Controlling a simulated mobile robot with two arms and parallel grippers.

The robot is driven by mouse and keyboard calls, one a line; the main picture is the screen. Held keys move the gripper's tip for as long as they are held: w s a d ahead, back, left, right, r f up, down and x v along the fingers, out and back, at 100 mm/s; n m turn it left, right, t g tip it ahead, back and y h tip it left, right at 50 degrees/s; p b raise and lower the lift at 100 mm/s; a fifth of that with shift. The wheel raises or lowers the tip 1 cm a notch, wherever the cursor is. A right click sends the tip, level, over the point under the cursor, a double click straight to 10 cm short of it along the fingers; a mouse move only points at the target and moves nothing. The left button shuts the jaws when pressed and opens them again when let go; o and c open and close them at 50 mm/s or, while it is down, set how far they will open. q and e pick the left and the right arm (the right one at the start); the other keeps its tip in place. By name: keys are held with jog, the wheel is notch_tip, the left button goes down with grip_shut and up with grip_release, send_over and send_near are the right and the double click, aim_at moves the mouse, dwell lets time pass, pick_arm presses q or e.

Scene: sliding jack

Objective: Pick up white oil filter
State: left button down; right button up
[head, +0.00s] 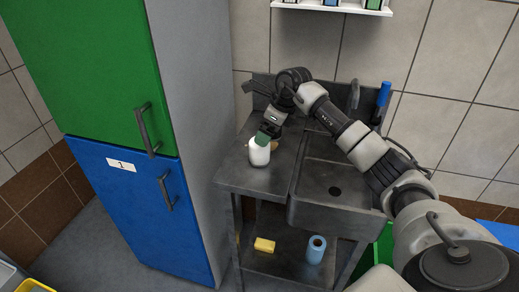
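A white rounded object (259,153), which looks like the white oil filter, stands upright on the left part of the dark metal sink counter. My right arm comes in from the right and reaches over the sink. Its gripper (270,130) points down at the top of the white object, touching it or very close. The gripper's dark green end hides the object's top. The fingers are too small and overlapped to tell whether they are open or shut on it. My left gripper is not in view.
A sink basin (338,185) lies right of the white object. A tan item (274,144) is partly hidden behind it. A tall cabinet (125,165) with green and blue doors stands left. A yellow sponge (264,244) and blue roll (316,249) are on the lower shelf.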

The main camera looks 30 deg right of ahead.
aim_at(260, 150)
jog(key=x, duration=0.2)
jog(key=a+p+x, duration=0.1)
jog(key=x, duration=0.2)
jog(key=shift+f, duration=0.1)
jog(key=shift+w+a+f, duration=0.15)
jog(key=shift+w+f, duration=0.1)
jog(key=shift+f, duration=0.2)
jog(key=c, duration=1.2)
